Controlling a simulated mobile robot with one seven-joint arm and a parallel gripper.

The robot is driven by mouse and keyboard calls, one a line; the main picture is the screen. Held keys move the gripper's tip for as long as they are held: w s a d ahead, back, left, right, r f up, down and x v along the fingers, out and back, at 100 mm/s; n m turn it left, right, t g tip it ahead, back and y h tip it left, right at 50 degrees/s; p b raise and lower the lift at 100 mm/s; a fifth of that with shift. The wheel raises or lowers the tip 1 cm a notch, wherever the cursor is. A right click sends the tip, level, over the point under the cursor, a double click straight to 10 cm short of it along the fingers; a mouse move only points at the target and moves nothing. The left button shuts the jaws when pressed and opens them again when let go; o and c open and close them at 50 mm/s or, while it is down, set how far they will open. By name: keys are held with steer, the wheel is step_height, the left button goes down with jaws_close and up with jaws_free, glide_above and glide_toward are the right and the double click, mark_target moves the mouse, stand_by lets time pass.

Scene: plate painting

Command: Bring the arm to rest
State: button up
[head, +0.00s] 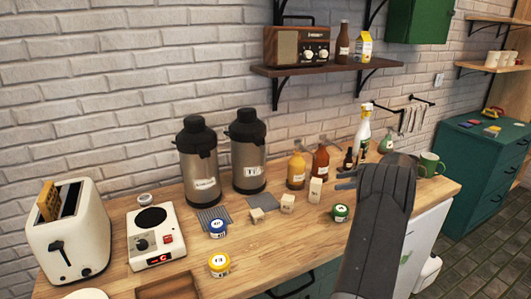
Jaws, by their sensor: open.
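My arm (377,215) rises from the bottom right in the head view and stands in front of the right part of the wooden counter (285,245). The tips of my gripper (346,181) show just left of the arm's upper end, open, with nothing seen between them. The rest of the gripper is hidden behind the arm. Three paint jars stand on the counter: blue (218,228), yellow (219,264) and green (340,213). The green jar is left of my arm, below the gripper tips in the picture.
Small wooden blocks (287,203), sauce bottles (297,170) and two dispensers (248,155) stand behind the jars. A toaster (70,235) and hot plate (155,238) are at left. A spray bottle (362,135) and green mug (430,164) are near the arm. The front middle counter is clear.

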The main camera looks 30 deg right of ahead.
steer(key=w+a+r+t+h, duration=0.25)
steer(key=w+a+r, duration=0.2)
steer(key=r, duration=0.55)
steer(key=w+a+r+t+h, duration=0.1)
steer(key=w+a+r+t, duration=0.4)
steer(key=r, duration=0.5)
steer(key=a+r+m+t+h, duration=0.1)
steer(key=a+r+m+h, duration=0.4)
steer(key=a+r+h, duration=0.45)
steer(key=s+a+f+m+g+y, duration=0.1)
steer(key=s+a+f+g, duration=0.3)
steer(key=s+a, duration=0.5)
steer(key=s+a+f+m+g+y, duration=0.1)
steer(key=s+a+f+g, duration=0.3)
steer(key=s+a+f, duration=0.5)
steer(key=s+a+f+m+g+y, duration=0.1)
steer(key=s+a+f+g, duration=0.3)
steer(key=s+a, duration=0.7)
steer(key=s+f+m, duration=0.1)
steer(key=s+f, duration=0.1)
steer(key=s, duration=0.6)
steer(key=shift+f+y, duration=0.2)
steer(key=shift+y, duration=0.1)
stand_by(1.1)
